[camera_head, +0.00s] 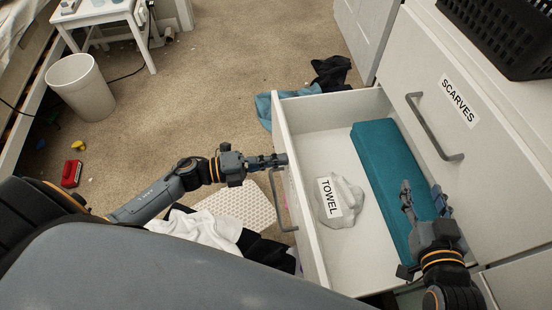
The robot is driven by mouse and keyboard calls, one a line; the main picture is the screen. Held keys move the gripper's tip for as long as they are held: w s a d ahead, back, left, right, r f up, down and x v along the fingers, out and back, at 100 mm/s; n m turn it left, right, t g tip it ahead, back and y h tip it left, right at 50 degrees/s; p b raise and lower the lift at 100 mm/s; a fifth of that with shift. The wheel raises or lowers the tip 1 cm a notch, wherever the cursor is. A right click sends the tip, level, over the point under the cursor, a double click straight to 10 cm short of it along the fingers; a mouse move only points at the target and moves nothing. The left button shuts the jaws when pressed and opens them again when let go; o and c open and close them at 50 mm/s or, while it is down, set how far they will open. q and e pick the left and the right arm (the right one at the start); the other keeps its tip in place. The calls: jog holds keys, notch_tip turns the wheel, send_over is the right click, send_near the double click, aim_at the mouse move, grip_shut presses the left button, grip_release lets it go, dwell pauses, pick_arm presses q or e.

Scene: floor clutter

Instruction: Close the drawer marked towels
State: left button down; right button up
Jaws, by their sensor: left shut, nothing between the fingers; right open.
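The open white drawer (303,222) is pulled out from the cabinet at the right. Its front panel faces left and carries a grey bar handle (279,203). A label reading TOWEL (328,197) shows over a crumpled pale grey cloth (351,191) inside. A folded teal cloth (382,165) lies along the drawer's inner side. My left gripper (283,160) is shut and empty at the outer side of the drawer front, just above the handle; I cannot tell if it touches. My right gripper (423,198) is open and empty over the teal cloth.
The drawer marked SCARVES (480,135) above is closed. A black basket (500,35) stands on the cabinet. Dark and teal clothes (330,72) lie beyond the drawer. White cloth (205,229) and a patterned mat (245,203) lie below my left arm.

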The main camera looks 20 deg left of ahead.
pick_arm(q)
jog(key=b+x, duration=0.4)
jog(key=x, duration=2.9)
pick_arm(e)
notch_tip(320, 180, up, 17)
jog(key=s+a+t+y, duration=0.1)
jog(key=s+t+y, duration=0.1)
jog(key=t, duration=0.9)
jog(key=shift+s+a+y, duration=0.25)
jog(key=shift+a+y, duration=0.1)
jog(key=shift+y, duration=0.55)
pick_arm(q)
jog(key=shift+a, duration=0.2)
pick_arm(e)
jog(key=shift+f, duration=0.1)
